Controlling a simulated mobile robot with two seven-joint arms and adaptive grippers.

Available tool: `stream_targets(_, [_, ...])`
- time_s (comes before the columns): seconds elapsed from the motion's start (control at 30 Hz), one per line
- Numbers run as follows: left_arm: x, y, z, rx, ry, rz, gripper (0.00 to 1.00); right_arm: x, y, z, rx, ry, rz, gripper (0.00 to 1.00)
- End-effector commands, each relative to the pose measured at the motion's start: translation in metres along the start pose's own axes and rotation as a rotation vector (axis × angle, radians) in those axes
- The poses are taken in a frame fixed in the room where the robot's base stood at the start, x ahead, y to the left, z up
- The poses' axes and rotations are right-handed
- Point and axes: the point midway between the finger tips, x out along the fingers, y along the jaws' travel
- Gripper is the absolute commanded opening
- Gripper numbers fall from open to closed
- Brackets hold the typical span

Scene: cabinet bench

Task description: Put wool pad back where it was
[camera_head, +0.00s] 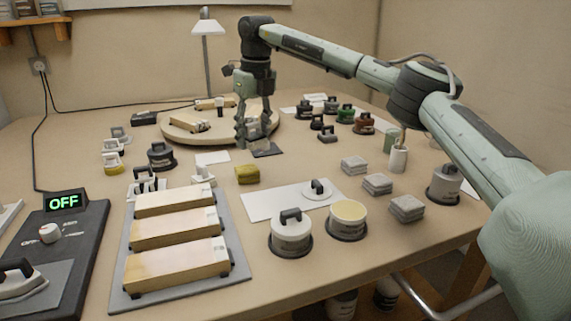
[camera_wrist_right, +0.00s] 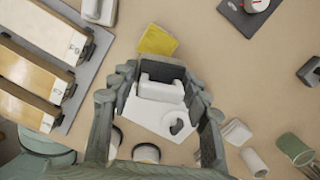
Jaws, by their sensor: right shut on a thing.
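My right gripper (camera_head: 252,140) hangs over the far middle of the bench, at the near edge of the round wooden turntable (camera_head: 180,137). In the right wrist view its fingers (camera_wrist_right: 163,90) are shut on a pale block with a dark upper part, which I take to be the wool pad (camera_wrist_right: 160,91). The fingers hide part of it, and its underside does not show. I cannot tell whether the pad touches anything below. My left gripper is out of view.
A yellow cloth (camera_head: 247,175) and a white sheet (camera_head: 262,206) lie nearer. Wooden blocks on a grey tray (camera_head: 236,262) stand front left. Two round tubs (camera_head: 291,236) (camera_head: 347,221), grey stacked pads (camera_head: 377,184) and several coloured handled blocks (camera_head: 346,114) are to the right.

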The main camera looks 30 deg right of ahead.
Motion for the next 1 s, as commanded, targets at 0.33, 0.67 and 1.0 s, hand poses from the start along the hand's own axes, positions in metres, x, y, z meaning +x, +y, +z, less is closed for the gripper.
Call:
stream_targets(0.33, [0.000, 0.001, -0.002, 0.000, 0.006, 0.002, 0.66, 0.045, -0.077, -0.019, 0.005, 0.003, 0.000, 0.16])
stream_targets(0.67, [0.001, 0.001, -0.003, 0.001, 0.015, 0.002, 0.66, 0.066, -0.095, -0.024, 0.000, 0.002, -0.001, 0.16])
stream_targets(1.0, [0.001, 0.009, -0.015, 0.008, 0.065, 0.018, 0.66, 0.095, -0.094, -0.028, 0.000, 0.000, 0.000, 0.16])
